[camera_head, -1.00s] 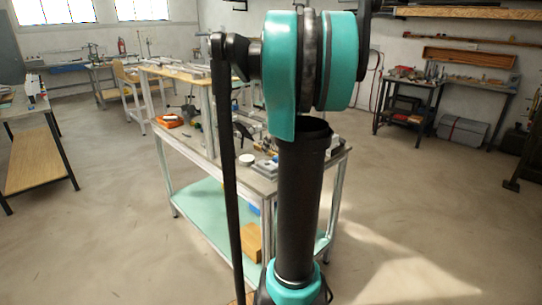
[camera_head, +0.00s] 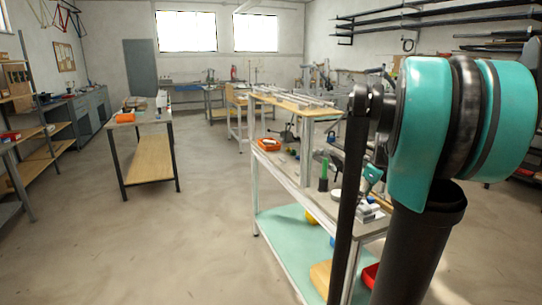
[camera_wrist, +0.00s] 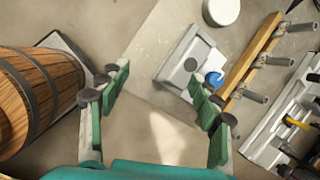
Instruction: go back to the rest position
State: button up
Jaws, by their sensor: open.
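My gripper (camera_wrist: 158,88) is open in the wrist view, its two green-padded fingers wide apart with nothing between them. Beyond the fingertips is a grey surface with a pale grey block (camera_wrist: 178,64) bearing a blue round part. In the head view my arm's teal joint and black links fill the right side. They hide part of the workbench (camera_head: 285,165); I cannot clearly make out my gripper there.
The wrist view shows a wooden barrel-like thing (camera_wrist: 40,90) left of my gripper, a white disc (camera_wrist: 221,10), a wooden strip with grey pegs (camera_wrist: 250,58) and a metal fixture (camera_wrist: 285,105). In the head view, a side table (camera_head: 148,128) stands left; floor between it and the workbench is clear.

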jog(key=s+a+f+n, duration=0.7)
jog(key=s+n, duration=0.3)
jog(key=n, duration=0.3)
jog(key=s+a+f+n+h, duration=0.1)
jog(key=s+a+f+n, duration=0.7)
jog(key=n, duration=0.6)
notch_tip(320, 180, down, 2)
jog(key=shift+s+f, duration=0.2)
jog(key=shift+s, duration=0.95)
jog(key=shift+c, duration=0.6)
